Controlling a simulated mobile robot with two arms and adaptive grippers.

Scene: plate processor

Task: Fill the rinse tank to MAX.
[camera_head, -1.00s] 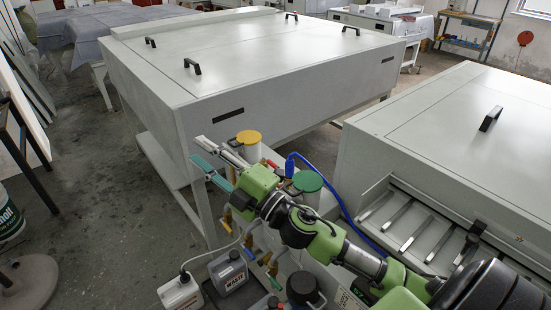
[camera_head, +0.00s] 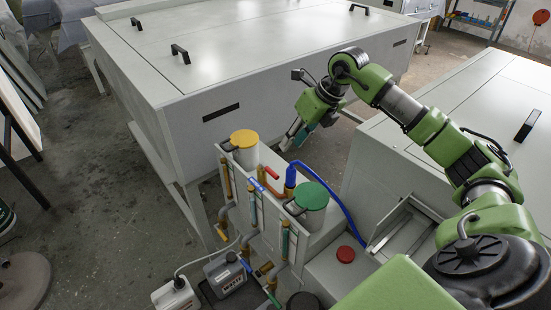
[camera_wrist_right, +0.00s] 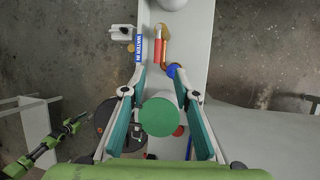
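In the head view, a narrow grey unit holds a yellow-lidded container (camera_head: 245,140) and a green-lidded container (camera_head: 311,196). A red-handled valve (camera_head: 271,173) and a blue hose (camera_head: 290,178) sit between them. Upright tubes (camera_head: 253,206) line its front. I cannot read any MAX mark or water level. My right gripper (camera_head: 293,137) is beyond the unit, above and behind the hose. In the wrist view its fingers (camera_wrist_right: 160,75) are open and empty, with the green lid (camera_wrist_right: 160,117), red valve handle (camera_wrist_right: 157,50) and WATER IN label (camera_wrist_right: 138,48) below. My left gripper (camera_wrist_right: 75,123) is small and unclear there.
A large grey cabinet (camera_head: 250,70) stands behind the unit and another grey machine (camera_head: 480,100) is to the right. Two canisters (camera_head: 225,275) stand in front at the floor side. A red button (camera_head: 345,254) is near the green lid. Open floor lies left.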

